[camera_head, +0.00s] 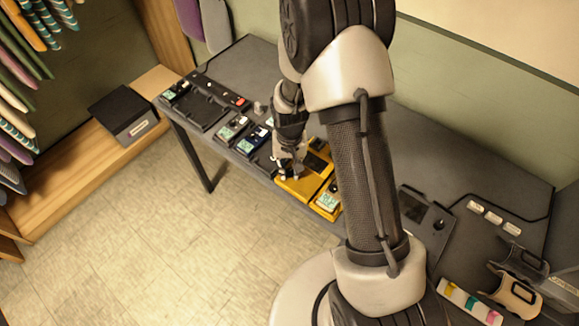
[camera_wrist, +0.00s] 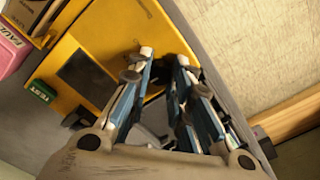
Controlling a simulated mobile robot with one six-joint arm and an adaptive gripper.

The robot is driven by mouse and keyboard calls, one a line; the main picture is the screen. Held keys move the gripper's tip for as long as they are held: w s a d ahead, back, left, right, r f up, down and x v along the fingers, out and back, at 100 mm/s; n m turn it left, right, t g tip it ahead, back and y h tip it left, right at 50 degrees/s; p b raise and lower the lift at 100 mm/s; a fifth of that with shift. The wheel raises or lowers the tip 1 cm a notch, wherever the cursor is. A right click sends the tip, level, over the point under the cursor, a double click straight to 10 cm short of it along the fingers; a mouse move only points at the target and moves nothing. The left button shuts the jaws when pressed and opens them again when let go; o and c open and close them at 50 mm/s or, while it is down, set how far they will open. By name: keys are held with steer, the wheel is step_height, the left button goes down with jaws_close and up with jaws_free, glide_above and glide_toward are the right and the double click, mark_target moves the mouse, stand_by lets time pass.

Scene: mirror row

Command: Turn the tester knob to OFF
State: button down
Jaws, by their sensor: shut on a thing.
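The yellow tester (camera_head: 296,188) lies at the front edge of the grey bench in the head view. It fills the upper left of the wrist view (camera_wrist: 104,33), with a dark screen (camera_wrist: 86,76) and a green TEST label (camera_wrist: 43,91). My gripper (camera_head: 287,173) is down at the tester's near end. In the wrist view, its two blue-and-white fingers (camera_wrist: 165,58) are shut around a dark piece at the tester's edge, which fits the knob. The fingers hide most of the knob, and I cannot read its pointer or any OFF mark.
Several pedals stand left of the tester, including a teal-topped one (camera_head: 231,128). Another yellow unit (camera_head: 328,198) is close on its right. A pink box (camera_wrist: 12,48) shows at the wrist view's left edge. Open floor (camera_head: 150,220) lies in front of the bench.

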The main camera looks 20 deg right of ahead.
mark_target(289, 171)
steer(key=shift+n, duration=0.6)
steer(key=c, duration=1.4)
jaws_free()
step_height(289, 171, up, 12)
steer(key=shift+r, duration=0.1)
